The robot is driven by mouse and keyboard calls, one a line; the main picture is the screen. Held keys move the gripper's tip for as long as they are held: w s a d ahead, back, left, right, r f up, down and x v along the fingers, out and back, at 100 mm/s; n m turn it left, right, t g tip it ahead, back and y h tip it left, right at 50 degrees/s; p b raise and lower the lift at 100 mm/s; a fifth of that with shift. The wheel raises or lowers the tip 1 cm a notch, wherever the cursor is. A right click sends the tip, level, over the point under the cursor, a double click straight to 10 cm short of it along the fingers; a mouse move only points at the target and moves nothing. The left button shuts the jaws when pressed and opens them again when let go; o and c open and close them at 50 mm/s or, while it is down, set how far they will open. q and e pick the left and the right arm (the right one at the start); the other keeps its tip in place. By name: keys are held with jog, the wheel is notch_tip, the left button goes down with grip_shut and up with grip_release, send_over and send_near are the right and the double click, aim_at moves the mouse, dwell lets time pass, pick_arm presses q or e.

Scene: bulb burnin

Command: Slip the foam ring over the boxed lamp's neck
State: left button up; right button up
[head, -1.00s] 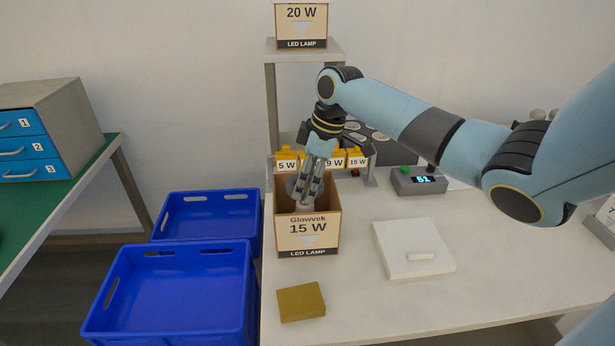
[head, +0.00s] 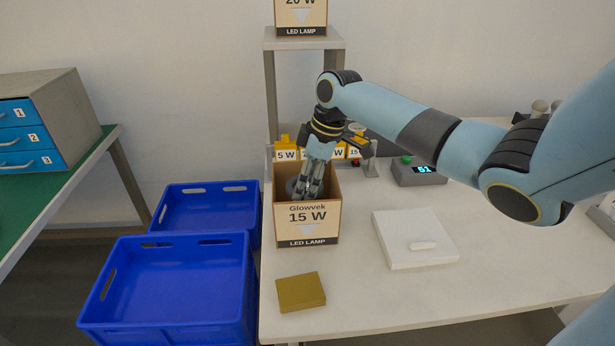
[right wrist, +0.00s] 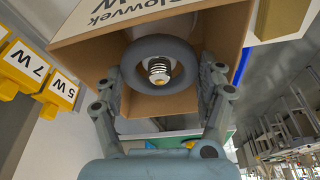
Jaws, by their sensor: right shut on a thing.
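An open cardboard box (head: 308,228) marked Glowvek 15 W, LED LAMP, stands at the bench's left edge in the head view. My right gripper (head: 305,192) reaches down into its open top. In the right wrist view the gripper (right wrist: 163,88) is shut on the grey foam ring (right wrist: 160,44), one finger at each side. The metal screw base of the boxed lamp (right wrist: 158,72) shows through the ring's hole, roughly centred. I cannot tell whether the ring is around the neck or just above it. The lamp's lower part is hidden. My left gripper is not in view.
Two blue crates (head: 170,332) stand left of the bench. A mustard block (head: 301,291) and a white slab (head: 405,247) with a small white piece lie on the bench. Yellow labelled bins (head: 286,153), a shelf (head: 335,43) and a meter (head: 418,173) are behind.

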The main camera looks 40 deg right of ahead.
aim_at(307, 191)
jog(key=shift+f+b, duration=1.1)
jog(key=shift+f, duration=0.9)
jog(key=o, duration=0.8)
jog(key=shift+r, duration=0.15)
jog(key=shift+c, duration=0.2)
jog(key=v, duration=1.1)
jog(key=shift+d, duration=0.1)
jog(key=shift+s+r, duration=0.1)
jog(key=shift+r, duration=0.35)
